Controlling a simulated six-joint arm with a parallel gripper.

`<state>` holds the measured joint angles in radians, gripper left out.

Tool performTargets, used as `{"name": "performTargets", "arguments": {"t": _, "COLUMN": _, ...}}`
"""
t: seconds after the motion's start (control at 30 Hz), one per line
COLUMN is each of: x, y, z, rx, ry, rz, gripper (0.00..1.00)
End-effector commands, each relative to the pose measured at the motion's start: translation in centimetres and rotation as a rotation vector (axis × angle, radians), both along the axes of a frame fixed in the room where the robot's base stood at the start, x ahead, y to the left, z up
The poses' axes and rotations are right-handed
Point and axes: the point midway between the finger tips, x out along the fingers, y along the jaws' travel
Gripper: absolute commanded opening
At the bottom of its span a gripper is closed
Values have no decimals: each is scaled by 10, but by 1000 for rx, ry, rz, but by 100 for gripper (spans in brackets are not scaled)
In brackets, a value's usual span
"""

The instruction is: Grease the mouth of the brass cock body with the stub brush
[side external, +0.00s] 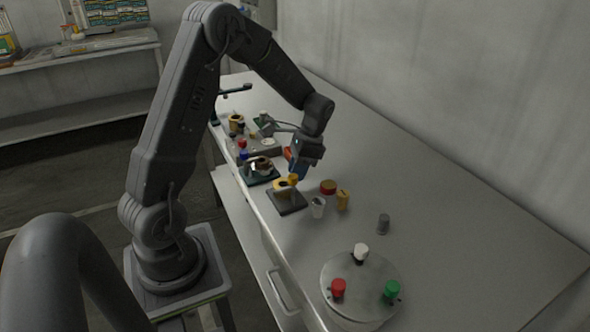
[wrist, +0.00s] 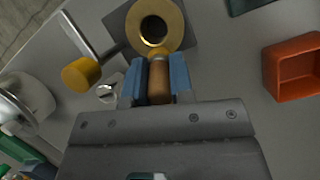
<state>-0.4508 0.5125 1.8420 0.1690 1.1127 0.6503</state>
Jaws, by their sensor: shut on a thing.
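The brass cock body shows in the wrist view as a thick brass ring (wrist: 172,13) with a dark round mouth, over a dark square plate (wrist: 118,22). In the side view the cock body (side external: 280,187) sits on its dark plate (side external: 287,203). My gripper (wrist: 156,75) has blue fingers shut on the brown handle of the stub brush (wrist: 158,85). The brush's yellowish end lies at the ring's near rim in the wrist view; I cannot tell whether it touches. In the side view my gripper (side external: 296,168) is just above the cock body, its fingers partly blurred together.
An orange-red open box (wrist: 290,66) lies to the right in the wrist view, and a yellow cylinder (wrist: 80,73) to the left. A drum with coloured knobs (side external: 362,280) stands in front.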

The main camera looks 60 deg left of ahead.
Motion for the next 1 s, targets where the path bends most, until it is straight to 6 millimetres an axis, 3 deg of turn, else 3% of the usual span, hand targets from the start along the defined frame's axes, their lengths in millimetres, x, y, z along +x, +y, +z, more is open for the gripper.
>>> {"name": "performTargets", "arguments": {"t": 0.3, "x": -1, "y": 9, "z": -2, "rx": 0, "ry": -1, "rz": -1, "gripper": 0}}
{"name": "performTargets", "arguments": {"t": 0.57, "x": -8, "y": 4, "z": -2, "rx": -1, "ry": 2, "rz": -2, "gripper": 0}}
{"name": "performTargets", "arguments": {"t": 1.0, "x": -3, "y": 4, "z": 3, "rx": 0, "ry": -1, "rz": -1, "gripper": 0}}
